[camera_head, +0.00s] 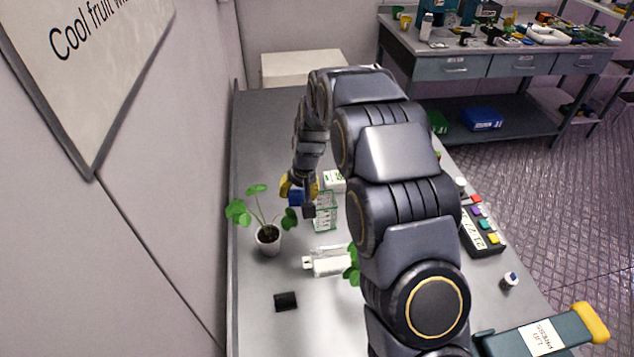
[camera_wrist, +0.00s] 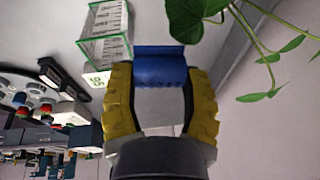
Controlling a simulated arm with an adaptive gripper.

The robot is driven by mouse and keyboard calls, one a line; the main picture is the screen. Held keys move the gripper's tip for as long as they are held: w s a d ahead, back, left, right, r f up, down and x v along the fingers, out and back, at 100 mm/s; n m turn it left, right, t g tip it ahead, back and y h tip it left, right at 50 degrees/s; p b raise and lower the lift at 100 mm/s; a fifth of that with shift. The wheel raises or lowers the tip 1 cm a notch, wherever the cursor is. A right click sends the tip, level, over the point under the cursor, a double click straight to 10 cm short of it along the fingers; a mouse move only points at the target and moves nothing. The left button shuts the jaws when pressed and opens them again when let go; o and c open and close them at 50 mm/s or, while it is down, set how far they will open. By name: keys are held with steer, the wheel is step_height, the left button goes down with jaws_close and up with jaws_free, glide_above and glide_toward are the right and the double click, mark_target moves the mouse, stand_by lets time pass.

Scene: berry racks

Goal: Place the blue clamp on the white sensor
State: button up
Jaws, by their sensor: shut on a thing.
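My gripper (camera_head: 298,188), with yellow fingers, is shut on the blue clamp (camera_head: 296,198) and holds it above the table beside the potted plant. In the wrist view the blue clamp (camera_wrist: 161,66) sits between the yellow fingertips of my gripper (camera_wrist: 162,85). A white device (camera_head: 328,265), which may be the white sensor, lies on the table nearer the camera than the gripper. Its right end is partly hidden by leaves and my arm. The clamp is apart from it.
A potted plant (camera_head: 268,236) stands left of the gripper. A clear green-edged box (camera_head: 326,214) stands just right of it, also in the wrist view (camera_wrist: 104,32). A small black block (camera_head: 286,301) lies near the front. A dark tray with coloured pieces (camera_head: 480,228) is at the right.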

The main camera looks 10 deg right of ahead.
steer(key=w+d, duration=0.4)
steer(key=w, duration=0.6)
steer(key=n, duration=0.1)
glide_above(335, 175)
steer(key=shift+s+d+f, duration=0.1)
steer(key=shift+s+f, duration=0.05)
steer(key=shift+f, duration=2)
steer(key=shift+s+d+f, duration=0.1)
steer(key=shift+s+f, duration=0.05)
steer(key=shift+f, duration=2)
steer(key=shift+f, duration=0.15)
steer(key=o, duration=0.8)
steer(key=shift+c, duration=0.2)
